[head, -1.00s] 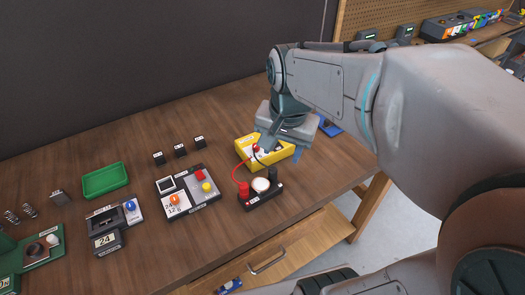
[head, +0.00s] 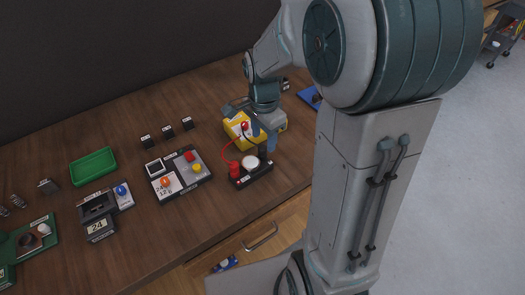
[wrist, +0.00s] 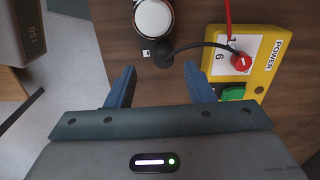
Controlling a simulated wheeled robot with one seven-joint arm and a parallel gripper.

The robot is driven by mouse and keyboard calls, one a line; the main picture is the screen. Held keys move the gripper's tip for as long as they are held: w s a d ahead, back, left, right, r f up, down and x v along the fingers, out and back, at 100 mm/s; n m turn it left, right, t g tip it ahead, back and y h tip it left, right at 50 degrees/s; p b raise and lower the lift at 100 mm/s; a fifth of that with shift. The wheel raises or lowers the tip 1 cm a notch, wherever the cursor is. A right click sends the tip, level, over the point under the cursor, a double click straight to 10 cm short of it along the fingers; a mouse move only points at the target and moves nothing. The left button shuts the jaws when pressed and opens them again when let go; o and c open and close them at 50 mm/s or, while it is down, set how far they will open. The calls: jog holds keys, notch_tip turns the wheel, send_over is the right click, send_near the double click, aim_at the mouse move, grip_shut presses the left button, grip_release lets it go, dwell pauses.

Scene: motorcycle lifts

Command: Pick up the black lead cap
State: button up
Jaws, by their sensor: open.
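The black lead cap (wrist: 162,56) shows in the wrist view at the edge of the black base, with a black lead curving right to the yellow power box (wrist: 262,80). In the head view the cap (head: 263,150) is at the right end of the black base (head: 255,178), partly hidden by my gripper. My gripper (wrist: 160,82) is open, its two blue fingers apart and empty. In the wrist view the cap lies just beyond the fingertips, roughly centred between them. I cannot tell the height gap.
A white round button (head: 250,161) and a red cap (head: 235,170) sit on the same base, close to the black cap. The yellow box is close beside my right finger in the wrist view. A panel with coloured buttons (head: 179,175) stands to the left.

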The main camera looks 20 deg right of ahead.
aim_at(263, 147)
jog(key=shift+w+f+p, duration=0.15)
jog(key=shift+f+p, duration=0.25)
jog(key=shift+f, duration=1)
jog(key=shift+w+f+p, duration=0.15)
jog(key=shift+f+p, duration=0.2)
jog(key=shift+f, duration=1)
jog(key=c, duration=1)
